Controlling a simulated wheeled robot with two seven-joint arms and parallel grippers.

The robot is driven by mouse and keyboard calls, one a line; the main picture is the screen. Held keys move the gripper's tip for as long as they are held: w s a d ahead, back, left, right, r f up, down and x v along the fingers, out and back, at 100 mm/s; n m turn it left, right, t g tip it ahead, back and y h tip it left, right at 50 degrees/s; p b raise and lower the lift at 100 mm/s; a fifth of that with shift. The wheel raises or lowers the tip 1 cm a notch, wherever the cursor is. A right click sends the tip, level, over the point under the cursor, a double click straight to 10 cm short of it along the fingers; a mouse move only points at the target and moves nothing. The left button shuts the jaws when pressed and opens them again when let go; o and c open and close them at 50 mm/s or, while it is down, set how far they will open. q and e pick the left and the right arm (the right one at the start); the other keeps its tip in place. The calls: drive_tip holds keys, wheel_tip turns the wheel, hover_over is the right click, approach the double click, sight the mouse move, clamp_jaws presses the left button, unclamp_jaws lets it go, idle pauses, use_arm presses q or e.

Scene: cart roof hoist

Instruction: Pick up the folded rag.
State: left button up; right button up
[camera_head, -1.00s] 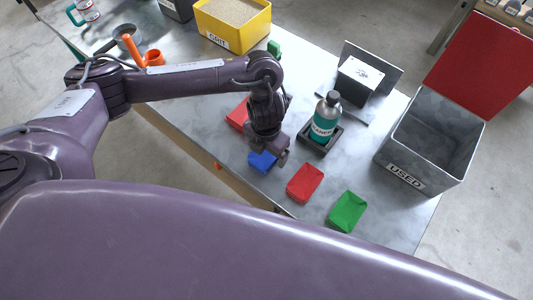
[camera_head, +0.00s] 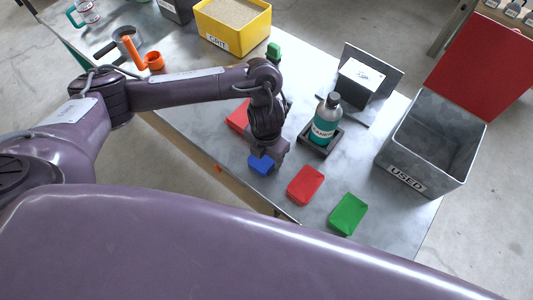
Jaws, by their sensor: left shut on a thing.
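Several folded rags lie on the metal table. A blue folded rag (camera_head: 261,165) is at the tip of my left gripper (camera_head: 265,154), which points down and is shut on it. The gripper hides part of the blue rag, and I cannot tell whether the rag is clear of the table. A red folded rag (camera_head: 305,185) and a green folded rag (camera_head: 347,214) lie to its right near the front edge. Another red piece (camera_head: 237,117) is partly hidden behind my left arm. My right gripper is not in view.
A teal bottle (camera_head: 325,122) stands in a dark holder right of the gripper. Behind it is a white-topped box (camera_head: 361,76). An open metal bin marked USED (camera_head: 405,179), with a red lid, stands at right. A yellow GRIT bin (camera_head: 234,45) is at the back.

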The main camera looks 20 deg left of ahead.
use_arm(q)
drive_tip(key=shift+r, duration=0.55)
wheel_tip(320, 180, up, 8)
drive_tip(key=p, duration=0.3)
drive_tip(key=shift+w+f, duration=0.15)
wheel_tip(320, 180, up, 11)
drive_tip(key=p, duration=0.1)
